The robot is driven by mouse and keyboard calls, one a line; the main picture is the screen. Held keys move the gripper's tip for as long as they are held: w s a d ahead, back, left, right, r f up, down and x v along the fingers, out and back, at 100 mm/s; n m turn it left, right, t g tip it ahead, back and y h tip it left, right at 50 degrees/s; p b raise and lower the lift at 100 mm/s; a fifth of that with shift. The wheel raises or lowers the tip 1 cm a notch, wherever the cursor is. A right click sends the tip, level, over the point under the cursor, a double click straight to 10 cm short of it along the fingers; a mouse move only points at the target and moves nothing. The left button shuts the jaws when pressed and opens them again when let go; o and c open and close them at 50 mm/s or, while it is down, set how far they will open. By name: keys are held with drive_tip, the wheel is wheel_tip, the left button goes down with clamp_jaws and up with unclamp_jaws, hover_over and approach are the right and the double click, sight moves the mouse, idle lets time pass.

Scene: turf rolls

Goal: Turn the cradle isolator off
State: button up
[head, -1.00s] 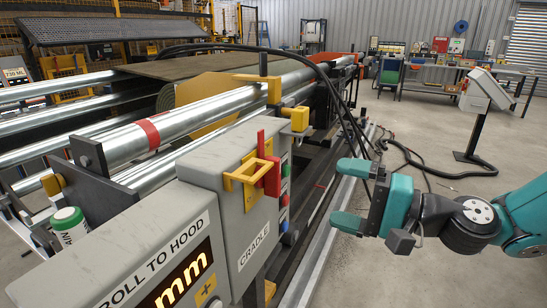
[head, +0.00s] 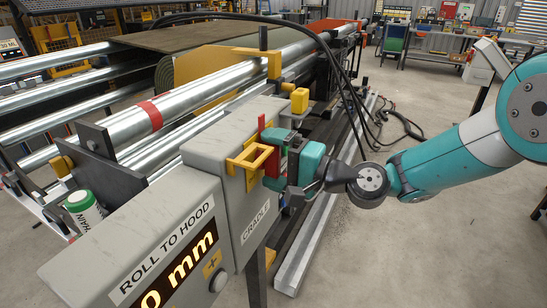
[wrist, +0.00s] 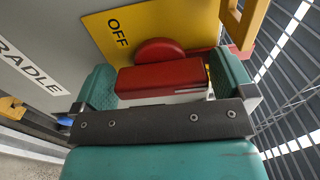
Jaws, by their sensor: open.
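The cradle isolator has a red handle (wrist: 160,76) on a yellow plate (wrist: 165,28) that carries the word OFF. It is fixed to the grey box marked CRADLE (head: 228,180). My gripper (wrist: 165,85) is at the handle, with one teal finger by each end of the red bar in the wrist view. The jaws are open around it; whether either finger touches it I cannot tell. In the head view my gripper (head: 274,160) hides much of the handle, and a little red (head: 270,166) shows between the fingers.
A yellow guard bracket (head: 250,160) stands out from the box close beside my gripper, and also shows in the wrist view (wrist: 245,22). A ROLL TO HOOD display box (head: 140,262) is at the front left. Black hoses (head: 345,80) hang behind.

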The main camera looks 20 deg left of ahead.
drive_tip(key=shift+c, duration=0.2)
drive_tip(key=c, duration=0.7)
drive_tip(key=shift+f+b, duration=0.1)
drive_tip(key=shift+b, duration=0.35)
drive_tip(key=n+b, duration=0.1)
drive_tip(key=b, duration=0.1)
drive_tip(key=n+b, duration=0.2)
drive_tip(key=b, duration=0.1)
drive_tip(key=shift+f+n, duration=0.3)
drive_tip(key=n+b, duration=0.6)
drive_tip(key=b, duration=0.3)
drive_tip(key=shift+b, duration=0.4)
drive_tip(key=n+b, duration=0.4)
drive_tip(key=b, duration=0.2)
drive_tip(key=shift+n, duration=0.4)
drive_tip(key=n+b, duration=0.1)
drive_tip(key=b, duration=0.1)
drive_tip(key=n+b, duration=0.2)
drive_tip(key=shift+r, duration=0.3)
drive_tip(key=shift+n, duration=0.3)
